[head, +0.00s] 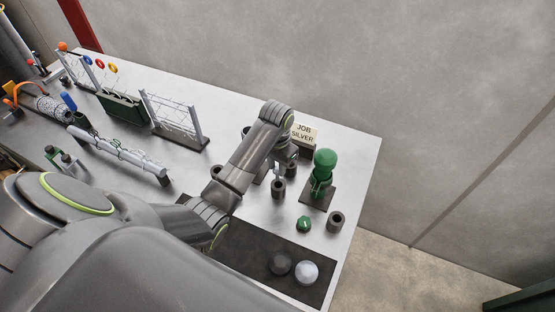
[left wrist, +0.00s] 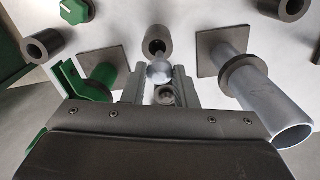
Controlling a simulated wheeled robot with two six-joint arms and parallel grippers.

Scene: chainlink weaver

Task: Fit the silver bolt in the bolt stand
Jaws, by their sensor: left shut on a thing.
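My left gripper (left wrist: 158,78) is shut on the silver bolt (left wrist: 160,72), whose pale rounded end shows between the fingertips in the left wrist view. In the head view this gripper (head: 277,172) is over the right part of the table; the bolt is hard to make out there. A dark hollow cylinder (head: 278,188) stands just below the gripper. A second dark ring (left wrist: 165,95) shows between the fingers. I cannot tell which one is the bolt stand. My right gripper is not in view.
A green upright piece (head: 323,172) stands on a square plate to the right. Another dark cylinder (head: 335,221) and a green hex piece (head: 304,224) are nearby. A silver tube (left wrist: 275,110) stands on the other side. The JOB SILVER sign (head: 304,133) is behind.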

